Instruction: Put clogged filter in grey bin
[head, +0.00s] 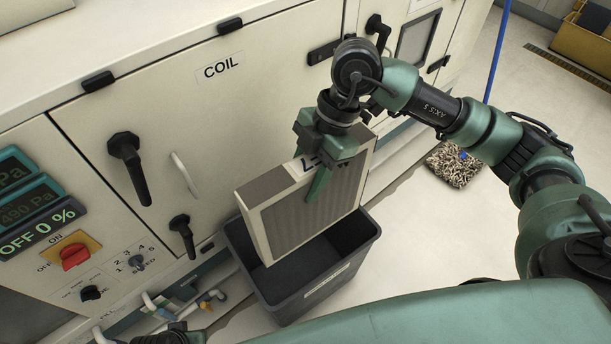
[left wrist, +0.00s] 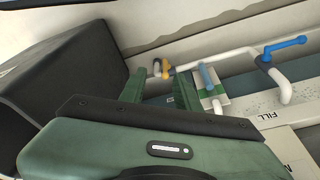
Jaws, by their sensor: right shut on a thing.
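The clogged filter (head: 305,208) is a cream-framed panel with a grey pleated face. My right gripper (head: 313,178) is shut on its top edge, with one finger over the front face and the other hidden. The filter hangs tilted, its lower end inside the mouth of the grey bin (head: 318,292); I cannot tell if it touches the bottom. The bin stands on the floor against the cabinet and shows as a dark box in the left wrist view (left wrist: 70,65). My left gripper (left wrist: 158,88) has its fingers apart, empty, low beside the bin.
The cream cabinet's COIL door (head: 225,110) has black handles (head: 128,165) sticking out. White pipes with valves (left wrist: 245,60) run low along the cabinet. A shaggy mat (head: 453,165) lies on the floor to the right. Floor right of the bin is clear.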

